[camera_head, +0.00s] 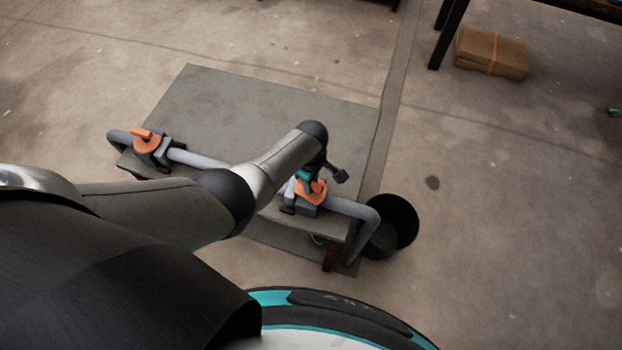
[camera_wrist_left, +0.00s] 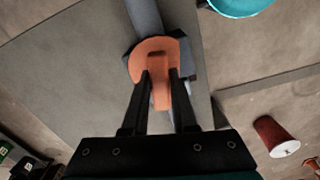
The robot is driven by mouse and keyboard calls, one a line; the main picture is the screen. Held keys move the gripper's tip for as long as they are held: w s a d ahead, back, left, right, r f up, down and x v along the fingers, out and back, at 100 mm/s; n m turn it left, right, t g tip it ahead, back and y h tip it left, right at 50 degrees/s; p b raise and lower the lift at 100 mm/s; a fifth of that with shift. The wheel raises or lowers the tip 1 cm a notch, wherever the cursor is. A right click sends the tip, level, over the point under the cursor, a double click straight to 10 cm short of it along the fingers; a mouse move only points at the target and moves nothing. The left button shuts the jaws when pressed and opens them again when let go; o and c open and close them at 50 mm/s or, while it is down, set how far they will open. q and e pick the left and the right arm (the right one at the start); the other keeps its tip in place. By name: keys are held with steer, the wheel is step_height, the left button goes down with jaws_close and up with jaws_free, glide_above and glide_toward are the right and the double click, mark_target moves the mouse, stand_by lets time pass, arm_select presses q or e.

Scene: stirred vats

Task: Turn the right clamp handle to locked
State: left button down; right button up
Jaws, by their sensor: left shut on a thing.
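The right clamp (camera_head: 308,209) sits on a grey pipe along the near edge of a grey-green panel, with an orange round handle (camera_head: 318,196) on top. My left gripper (camera_head: 312,182) reaches down onto this handle from above and partly hides it. In the left wrist view, the handle's raised orange bar (camera_wrist_left: 159,82) lies between the two black fingers (camera_wrist_left: 160,92), which are shut on it. There the bar points roughly along the pipe (camera_wrist_left: 145,16). The left clamp's orange handle (camera_head: 147,141) is further left on the pipe, untouched. My right gripper is out of view.
A black bucket (camera_head: 400,222) stands on the floor just right of the pipe's bent end. A cardboard box (camera_head: 491,53) lies by dark table legs at the top right. A red cylinder (camera_wrist_left: 274,135) lies on the floor in the wrist view. The floor at right is mostly clear.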

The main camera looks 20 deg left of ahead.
arm_select(q)
steer(key=shift+a+n, duration=0.15)
steer(key=shift+n, duration=1.05)
steer(key=shift+w, duration=0.1)
steer(key=c, duration=0.7)
jaws_free()
steer(key=shift+r+p, duration=0.1)
steer(key=shift+p, duration=0.2)
steer(key=shift+r, duration=0.2)
step_height(320, 180, up, 15)
steer(key=p, duration=0.7)
steer(key=shift+f+p, duration=0.15)
steer(key=shift+p, duration=0.15)
